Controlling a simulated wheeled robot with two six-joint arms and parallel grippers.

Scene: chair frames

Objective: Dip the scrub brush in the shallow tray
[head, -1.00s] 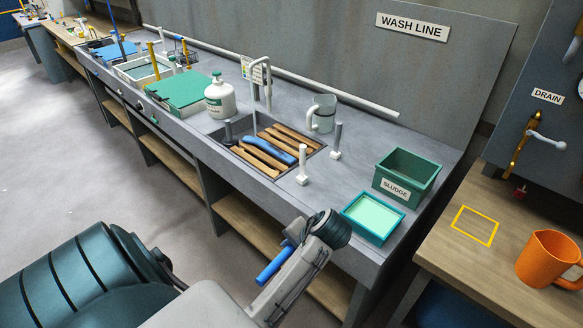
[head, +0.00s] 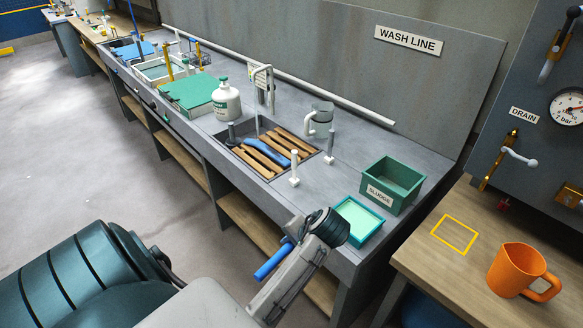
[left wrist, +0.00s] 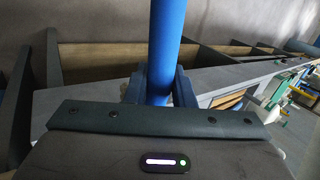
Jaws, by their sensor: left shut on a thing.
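The shallow tray (head: 374,235) is a small teal tray with pale green liquid, near the front right edge of the wash counter. My left gripper (left wrist: 158,88) is shut on a smooth blue cylinder, which looks like the handle of the scrub brush (left wrist: 166,40). In the head view the blue handle (head: 272,261) sticks out to the left behind my left arm, in front of the counter and apart from the tray. The gripper jaws are mostly hidden there, and the brush's bristles do not show in either view. My right gripper is out of view.
A green SLUDGE bin (head: 402,181) stands right behind the tray. Two short white-footed posts (head: 294,168) stand left of it, beside a sink with wooden slats (head: 262,162). An orange jug (head: 512,270) stands on the wooden bench at right.

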